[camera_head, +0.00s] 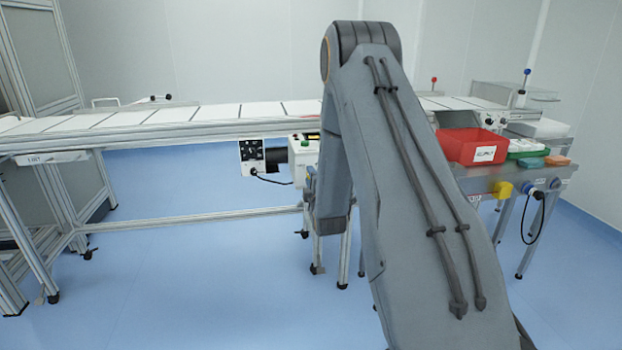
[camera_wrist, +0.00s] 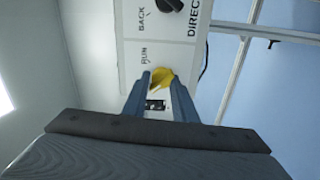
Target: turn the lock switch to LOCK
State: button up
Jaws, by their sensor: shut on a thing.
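The lock switch is a yellow knob (camera_wrist: 163,77) on a light grey control panel (camera_wrist: 138,55), in the middle of the wrist view. My gripper (camera_wrist: 158,83) has one dark finger on each side of the knob and is shut on it. The word RUN is printed beside the knob, on the side away from my gripper. The LOCK mark cannot be made out, and the knob's exact angle is partly hidden by the fingers. In the head view my arm hides the gripper and the knob.
A black direction knob (camera_wrist: 170,4) marked BACK sits farther along the panel. In the head view a conveyor (camera_head: 220,112) runs across the back. A red bin (camera_head: 465,148) stands on a side table at right. The blue floor (camera_head: 190,270) at left is clear.

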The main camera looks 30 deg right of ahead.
jog(key=shift+s+f+n, duration=0.15)
jog(key=shift+f+n, duration=0.15)
jog(key=shift+n, duration=0.3)
jog(key=o, duration=0.8)
jog(key=shift+o, duration=1.1)
jog(key=shift+r, duration=0.15)
jog(key=v, duration=0.7)
jog(key=shift+s, duration=0.35)
jog(key=shift+a, duration=0.1)
